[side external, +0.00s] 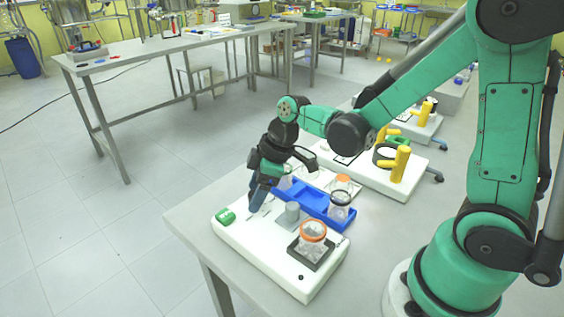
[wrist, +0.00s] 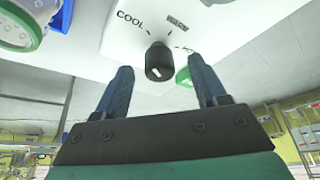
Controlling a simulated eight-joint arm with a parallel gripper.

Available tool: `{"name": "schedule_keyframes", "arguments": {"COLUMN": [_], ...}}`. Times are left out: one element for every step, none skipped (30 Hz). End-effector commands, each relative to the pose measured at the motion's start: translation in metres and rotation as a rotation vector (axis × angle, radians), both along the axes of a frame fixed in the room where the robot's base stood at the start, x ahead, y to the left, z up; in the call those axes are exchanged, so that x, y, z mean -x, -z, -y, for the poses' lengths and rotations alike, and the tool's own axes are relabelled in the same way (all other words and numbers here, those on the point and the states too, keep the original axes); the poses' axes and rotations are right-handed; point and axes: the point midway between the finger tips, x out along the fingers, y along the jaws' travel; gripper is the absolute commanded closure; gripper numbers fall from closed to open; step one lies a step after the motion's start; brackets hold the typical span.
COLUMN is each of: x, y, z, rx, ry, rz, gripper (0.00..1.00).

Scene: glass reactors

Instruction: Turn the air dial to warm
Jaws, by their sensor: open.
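The air dial (wrist: 159,62) is a dark round knob with a short white mark, on a white panel (wrist: 120,38). A "COOL" label (wrist: 130,18) is printed on one side of it and a blurred label (wrist: 177,25), perhaps "WARM", on the other. I cannot tell which label the mark points to. My gripper (wrist: 161,68) is open, with its two blue fingers on either side of the knob; I cannot tell if they touch it. In the side external view my gripper (side external: 256,198) is low over the white base (side external: 265,250), and the dial is not clearly seen there.
A green piece (side external: 225,216) sits at the base's left corner. A blue tray (side external: 310,199) with glass vessels is behind. An orange-rimmed glass vessel (side external: 313,236) stands on a dark square at the right. Another white unit (side external: 365,178) with yellow parts is farther back.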

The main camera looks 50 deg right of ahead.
Motion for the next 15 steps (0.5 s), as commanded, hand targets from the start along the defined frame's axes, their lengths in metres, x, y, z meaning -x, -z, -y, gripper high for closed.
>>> {"name": "schedule_keyframes", "arguments": {"x": [-0.0001,-0.0001,-0.0001,-0.0001,-0.0001,-0.0001,-0.0001,-0.0001,-0.0001,-0.0001,-0.0001,-0.0001,-0.0001,-0.0001,-0.0001], "y": [0.0006,0.0007,0.0007,0.0007,0.0006,0.0006,0.0006,0.0006,0.0006,0.0006,0.0005,0.0005,0.0005,0.0005,0.0005], "z": [-0.0003,-0.0003,-0.0003,-0.0003,-0.0003,-0.0003,-0.0002,-0.0002,-0.0002,-0.0002,-0.0002,-0.0002,-0.0002,-0.0002,-0.0002], "rx": [0.000,0.000,0.000,0.000,0.000,0.000,0.000,0.000,0.000,0.000,0.000,0.000,0.000,0.000,0.000], "ry": [0.000,0.000,0.000,0.000,0.000,0.000,0.000,0.000,0.000,0.000,0.000,0.000,0.000,0.000,0.000], "rz": [0.000,0.000,0.000,0.000,0.000,0.000,0.000,0.000,0.000,0.000,0.000,0.000,0.000,0.000,0.000], "gripper": [0.35,0.35,0.35,0.35,0.35,0.35,0.35,0.44,0.55,0.63,0.72,0.83,0.92,1.00,1.00]}}
